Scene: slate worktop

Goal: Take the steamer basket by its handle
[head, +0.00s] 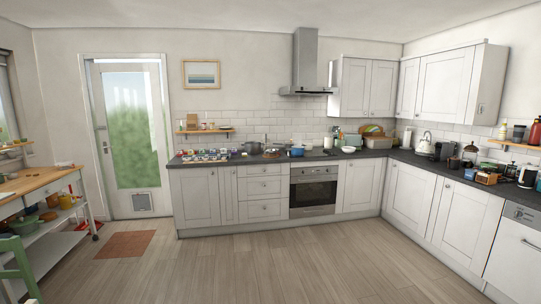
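I cannot make out the steamer basket or its handle with certainty. A small, round, brownish item (271,153) sits on the slate worktop (340,154) along the back wall, just right of a dark pot (252,148). It is too small to tell whether it is the basket. Neither of my grippers is in view.
A blue pot (297,152) and a white bowl (348,150) stand near the hob, above the oven (313,190). A wooden-topped trolley (40,183) with several items stands at left. A brown mat (126,244) lies by the door. The middle floor is clear.

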